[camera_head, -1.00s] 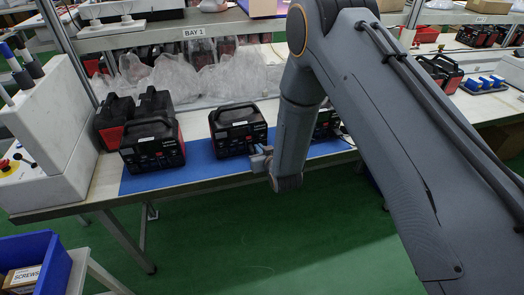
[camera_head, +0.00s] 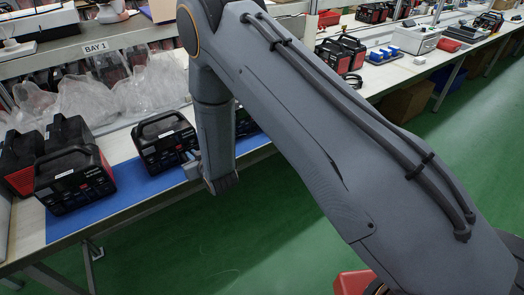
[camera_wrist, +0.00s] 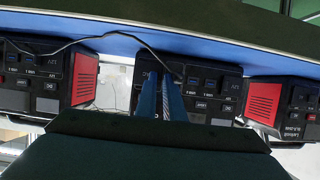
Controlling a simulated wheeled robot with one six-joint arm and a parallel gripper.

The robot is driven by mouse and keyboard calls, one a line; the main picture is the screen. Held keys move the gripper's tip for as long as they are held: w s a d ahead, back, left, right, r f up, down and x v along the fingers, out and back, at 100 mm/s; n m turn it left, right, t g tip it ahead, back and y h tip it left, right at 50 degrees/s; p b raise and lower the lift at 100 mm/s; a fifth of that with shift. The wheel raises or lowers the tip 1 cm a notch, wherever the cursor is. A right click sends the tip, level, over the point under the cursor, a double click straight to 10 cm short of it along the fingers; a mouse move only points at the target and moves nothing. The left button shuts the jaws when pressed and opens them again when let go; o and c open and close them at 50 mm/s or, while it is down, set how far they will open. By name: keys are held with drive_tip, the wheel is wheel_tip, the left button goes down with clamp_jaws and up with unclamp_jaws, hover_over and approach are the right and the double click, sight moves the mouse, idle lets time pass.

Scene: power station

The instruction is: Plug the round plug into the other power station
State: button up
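A black power station (camera_head: 165,145) stands on the blue mat (camera_head: 130,199) in front of my gripper (camera_head: 192,166); its front panel also shows in the wrist view (camera_wrist: 222,85). In the wrist view, where things appear upside down, the blue fingers (camera_wrist: 160,92) are close together at this panel. A thin black cable (camera_wrist: 100,37) runs from the left side to the fingertips. The round plug itself is hidden at the fingers; whether it touches a socket cannot be told. A second, black-and-red station (camera_wrist: 30,78) is at the wrist view's left, mostly behind my arm in the head view.
Another black-and-red station (camera_head: 75,180) stands at the left of the mat, with more behind it. Clear plastic bags (camera_head: 105,95) lie behind the row. A red box (camera_head: 355,281) is on the green floor. Other benches with stations stretch away at upper right.

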drive_tip(key=shift+d, duration=0.1)
drive_tip(key=shift+d+n+g+y+p, duration=0.2)
drive_tip(key=shift+d+n+g+y, duration=0.25)
drive_tip(key=shift+n+g+y, duration=0.4)
drive_tip(key=shift+d+n+g+y+p, duration=0.15)
drive_tip(key=shift+d+n+g+y, duration=0.5)
drive_tip(key=shift+n, duration=0.3)
drive_tip(key=shift+d+n+g+y+p, duration=0.2)
drive_tip(key=shift+d+n+g+y, duration=0.1)
drive_tip(key=shift+n+g+y, duration=0.45)
drive_tip(key=s+d+r+m+h+b, duration=0.1)
drive_tip(key=d+m+h+b, duration=0.1)
drive_tip(key=d, duration=0.8)
drive_tip(key=s+d+r+m+g+h+b, duration=0.1)
drive_tip(key=d+h+b, duration=0.3)
drive_tip(key=d, duration=0.6)
drive_tip(key=s+d+r+m+h+b, duration=0.2)
drive_tip(key=s+d+m+h+b, duration=0.1)
drive_tip(key=d, duration=0.7)
drive_tip(key=shift+d+r+m+h+b, duration=0.15)
drive_tip(key=shift+d+m+h+b, duration=0.2)
drive_tip(key=shift+h, duration=0.5)
drive_tip(key=shift+a, duration=0.1)
drive_tip(key=s+d+r+m+g, duration=0.2)
drive_tip(key=s+d+r, duration=0.1)
drive_tip(key=s, duration=0.7)
drive_tip(key=s+d+r+m+g+h, duration=0.1)
drive_tip(key=s+d+r+m+g, duration=0.2)
drive_tip(key=s, duration=0.7)
drive_tip(key=shift+d, duration=0.55)
